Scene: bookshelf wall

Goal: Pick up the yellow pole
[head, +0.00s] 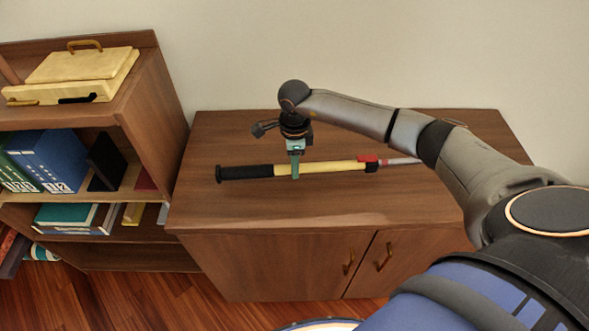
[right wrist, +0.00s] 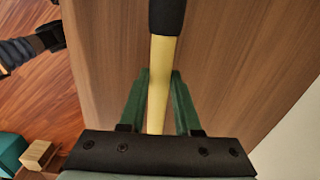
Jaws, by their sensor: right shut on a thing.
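The yellow pole (head: 325,168) lies across the top of the brown cabinet, with a black grip at its left end and a red clamp and a pale thin section at its right. My right gripper (head: 295,174) points down at the yellow section, just right of the black grip, with its fingers shut on it. In the right wrist view the yellow pole (right wrist: 161,75) runs between the two green fingers of my right gripper (right wrist: 161,85). The pole appears to be at or very near the cabinet top.
The cabinet (head: 400,208) has clear room on its top in front of the pole. A bookshelf (head: 155,110) stands at the left, with a cream case (head: 75,72) on top and several books (head: 50,160) inside. A pale wall is behind.

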